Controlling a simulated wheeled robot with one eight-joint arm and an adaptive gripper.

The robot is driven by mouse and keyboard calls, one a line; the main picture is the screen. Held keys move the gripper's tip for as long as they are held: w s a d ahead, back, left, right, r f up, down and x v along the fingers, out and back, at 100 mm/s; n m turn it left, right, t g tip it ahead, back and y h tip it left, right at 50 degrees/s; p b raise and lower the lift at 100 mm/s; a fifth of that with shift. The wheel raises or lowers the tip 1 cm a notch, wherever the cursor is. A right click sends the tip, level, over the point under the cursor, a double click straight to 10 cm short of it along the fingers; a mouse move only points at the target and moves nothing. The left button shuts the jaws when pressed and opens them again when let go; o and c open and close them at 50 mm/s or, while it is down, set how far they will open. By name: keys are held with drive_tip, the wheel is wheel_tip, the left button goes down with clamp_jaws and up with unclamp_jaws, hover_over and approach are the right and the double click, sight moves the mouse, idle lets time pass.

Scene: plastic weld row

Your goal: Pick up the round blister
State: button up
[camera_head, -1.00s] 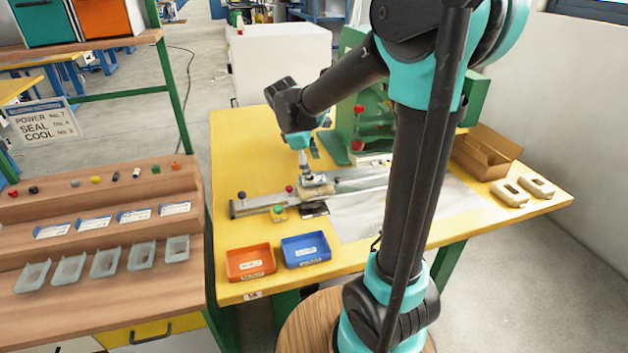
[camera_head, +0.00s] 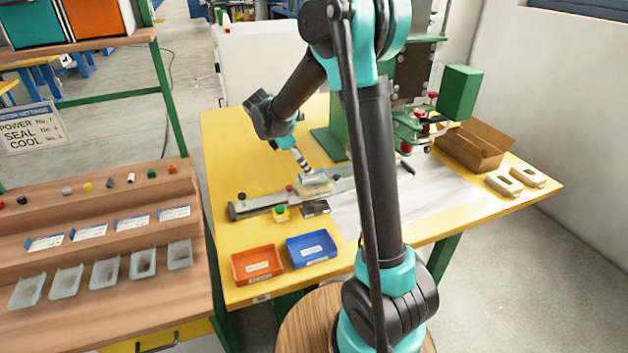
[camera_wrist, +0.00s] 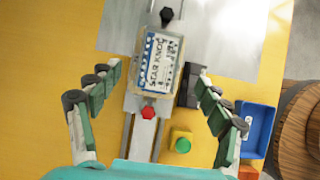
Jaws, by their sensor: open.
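No clearly round blister can be made out. A clear pack with a white and blue card printed "STAR KNOB" (camera_wrist: 160,62) lies on a grey slide rail (camera_wrist: 140,138). The pack also shows small in the head view (camera_head: 318,186). My gripper (camera_wrist: 157,80) is open, with its green-padded fingers spread to the left and right of the pack and nothing between them held. In the head view my gripper (camera_head: 303,165) is tilted just above the pack; contact cannot be told. Several clear trays (camera_head: 104,270) stand on the wooden rack at left.
A red knob (camera_wrist: 148,112) and a black knob (camera_wrist: 166,14) stand on the rail. A yellow block with green button (camera_wrist: 180,143) and a dark pad (camera_head: 315,208) sit beside it. Orange (camera_head: 258,264) and blue (camera_head: 311,249) bins stand in front. The green press (camera_head: 410,110) stands behind right.

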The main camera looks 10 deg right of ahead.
sight(315, 177)
drive_tip(key=shift+x, duration=3.8)
drive_tip(key=shift+c, duration=0.5)
drive_tip(key=c, duration=1.1)
drive_tip(key=shift+r, duration=0.1)
wheel_tip(315, 177, up, 25)
drive_tip(key=shift+f, duration=0.1)
